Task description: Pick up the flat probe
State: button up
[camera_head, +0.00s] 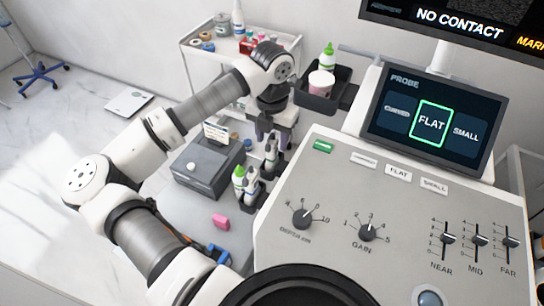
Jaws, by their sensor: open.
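My gripper (271,138) points down beside the left edge of the grey console, its jaws open. A white probe-like item (271,156) in a dark holder shows right below the fingers. A second white item (252,186) stands in a dark holder nearer the camera, beside a green-capped bottle (239,177). I cannot tell for sure which of these is the flat probe. The tilted screen (431,122) shows FLAT outlined in green between CURVED and SMALL. My wrist and fingers hide part of the holder area.
A grey box (207,168) stands left of the holders. A black tray (318,98) holds a pink-and-white tub (321,84) and a green-tipped bottle (327,56). A white cart (190,48) with supplies stands behind.

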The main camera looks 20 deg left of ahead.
jog(key=shift+f, duration=1.25)
jog(key=c, duration=1)
jog(key=shift+r, duration=0.15)
